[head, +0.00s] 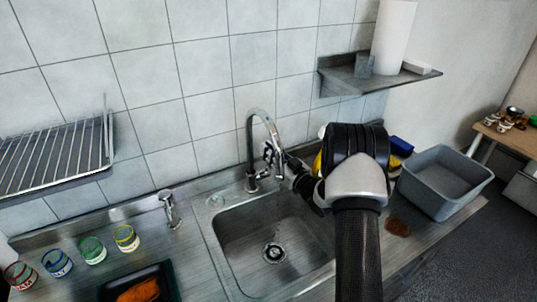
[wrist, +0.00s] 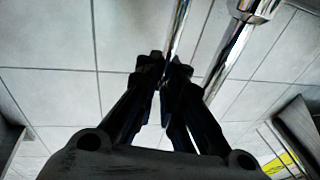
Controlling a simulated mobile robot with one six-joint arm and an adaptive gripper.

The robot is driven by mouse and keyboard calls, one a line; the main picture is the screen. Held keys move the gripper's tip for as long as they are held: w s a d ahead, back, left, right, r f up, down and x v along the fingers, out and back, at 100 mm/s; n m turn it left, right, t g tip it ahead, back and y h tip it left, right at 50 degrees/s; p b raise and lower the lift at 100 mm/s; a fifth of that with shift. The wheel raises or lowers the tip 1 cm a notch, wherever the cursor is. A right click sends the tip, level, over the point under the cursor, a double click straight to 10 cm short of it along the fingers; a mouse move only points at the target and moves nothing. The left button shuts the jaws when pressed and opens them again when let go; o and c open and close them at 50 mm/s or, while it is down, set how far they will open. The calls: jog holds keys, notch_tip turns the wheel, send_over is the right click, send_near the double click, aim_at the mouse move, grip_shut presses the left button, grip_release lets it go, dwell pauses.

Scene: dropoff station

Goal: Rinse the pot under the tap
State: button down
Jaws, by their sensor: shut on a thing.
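The chrome tap (head: 251,140) rises at the back of the steel sink (head: 235,240), its spout arched over the basin. My gripper (head: 271,153) reaches in from the right beside the tap. In the wrist view, my gripper's dark fingers (wrist: 165,68) close on a thin chrome rod (wrist: 179,30), which looks like the tap lever. A thicker chrome tube (wrist: 232,50) stands just right of them. The sink floor with its round drain (head: 274,253) looks empty. I cannot tell whether water is running. I cannot make out a pot in the sink.
A grey tub (head: 440,180) and a brown patch (head: 397,227) lie right of the sink. Several colour-banded jars (head: 92,250) and a black tray (head: 165,273) with something orange stand left. A wire rack (head: 55,150) and a shelf (head: 350,80) hang on the wall.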

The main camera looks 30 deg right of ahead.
jog(key=shift+f, duration=0.1)
jog(key=c, duration=1.7)
grip_release()
jog(key=shift+s, duration=0.1)
jog(key=v, duration=1.2)
